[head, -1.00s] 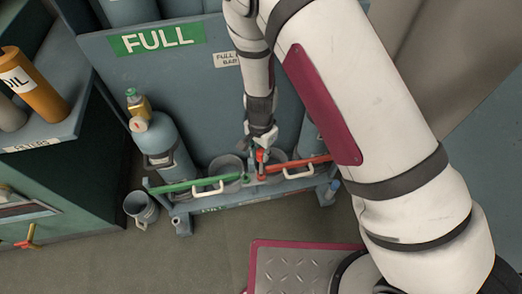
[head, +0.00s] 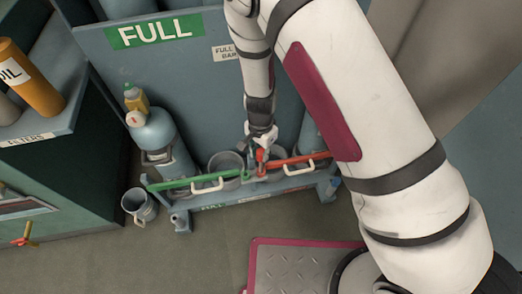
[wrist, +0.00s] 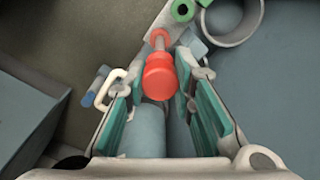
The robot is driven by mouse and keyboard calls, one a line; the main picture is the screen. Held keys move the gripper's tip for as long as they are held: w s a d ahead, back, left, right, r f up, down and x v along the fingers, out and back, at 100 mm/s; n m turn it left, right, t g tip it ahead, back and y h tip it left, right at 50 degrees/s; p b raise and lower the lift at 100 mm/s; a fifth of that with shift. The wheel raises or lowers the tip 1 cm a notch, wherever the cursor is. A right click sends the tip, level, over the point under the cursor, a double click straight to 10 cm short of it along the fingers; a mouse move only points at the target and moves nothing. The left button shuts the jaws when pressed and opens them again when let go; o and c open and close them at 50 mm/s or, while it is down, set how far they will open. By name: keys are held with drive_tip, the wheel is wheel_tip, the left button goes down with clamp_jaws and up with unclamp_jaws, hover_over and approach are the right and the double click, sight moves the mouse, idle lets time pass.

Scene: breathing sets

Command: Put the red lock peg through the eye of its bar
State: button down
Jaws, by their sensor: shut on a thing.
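The red lock peg (wrist: 159,78) has a thick rounded head and a thinner shank, and sits between the fingertips in the wrist view. My gripper (wrist: 161,72) is shut on its head, with the shank reaching away toward the rack rail. In the head view my gripper (head: 261,140) is low over the rack's front, at the inner end of the red bar (head: 298,159). The peg (head: 261,156) shows there only as a small red patch.
A green bar (head: 180,184) with a pale handle lies to the left across the rack (head: 235,199). A mug (head: 139,205) stands on the floor left. Open floor lies in front.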

drive_tip(key=c, duration=1.3)
unclamp_jaws()
drive_tip(key=shift+r, duration=6)
